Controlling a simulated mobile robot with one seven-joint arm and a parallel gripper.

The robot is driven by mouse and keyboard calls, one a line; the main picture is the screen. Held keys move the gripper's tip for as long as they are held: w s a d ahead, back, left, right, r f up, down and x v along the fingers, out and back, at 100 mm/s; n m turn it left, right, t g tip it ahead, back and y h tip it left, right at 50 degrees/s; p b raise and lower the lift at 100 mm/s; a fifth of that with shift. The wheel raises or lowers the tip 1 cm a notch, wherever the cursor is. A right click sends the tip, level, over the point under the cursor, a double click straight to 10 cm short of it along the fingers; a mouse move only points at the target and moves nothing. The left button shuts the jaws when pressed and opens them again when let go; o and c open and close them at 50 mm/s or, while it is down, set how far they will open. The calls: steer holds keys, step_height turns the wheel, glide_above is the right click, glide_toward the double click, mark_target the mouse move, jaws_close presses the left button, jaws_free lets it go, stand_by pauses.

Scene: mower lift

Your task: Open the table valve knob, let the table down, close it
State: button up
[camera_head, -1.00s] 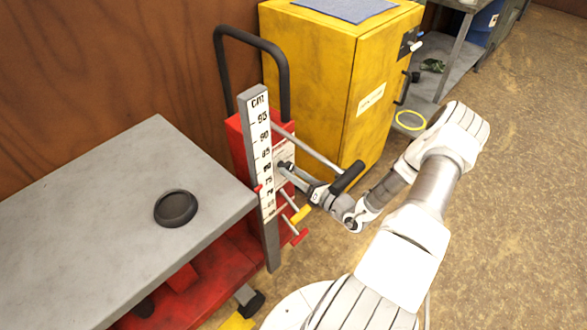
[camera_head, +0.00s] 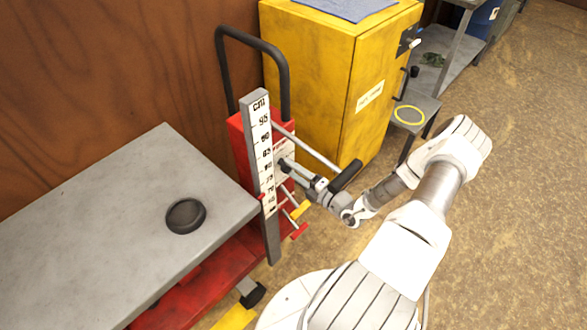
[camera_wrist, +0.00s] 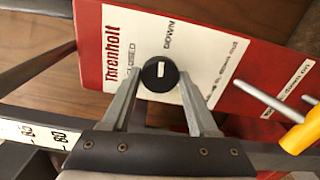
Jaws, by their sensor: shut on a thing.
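The valve knob (camera_wrist: 160,73) is round and black with a white mark, on a white label reading CLOSED and DOWN in the wrist view. My gripper (camera_wrist: 157,80) is shut on it, one finger on each side. In the head view my gripper (camera_head: 286,166) reaches the red lift column (camera_head: 240,150) behind the cm scale (camera_head: 262,140), and the knob is mostly hidden. The grey lift table (camera_head: 110,220) is left of the scale, with a black round dish (camera_head: 186,215) on it. A red pointer beside the scale is near its lower numbers.
A pump bar with a black grip (camera_head: 345,176) passes just above my gripper. Rods with yellow (camera_head: 301,210) and red ends stick out below it. A yellow cabinet (camera_head: 335,80) stands behind, and a stool with a yellow ring (camera_head: 409,115) is at right. The floor at right is open.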

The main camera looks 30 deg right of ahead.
steer(key=shift+m, duration=0.6)
steer(key=o, duration=1.4)
steer(key=shift+s, duration=0.1)
steer(key=p+v, duration=0.1)
steer(key=v, duration=1.6)
steer(key=shift+s, duration=0.15)
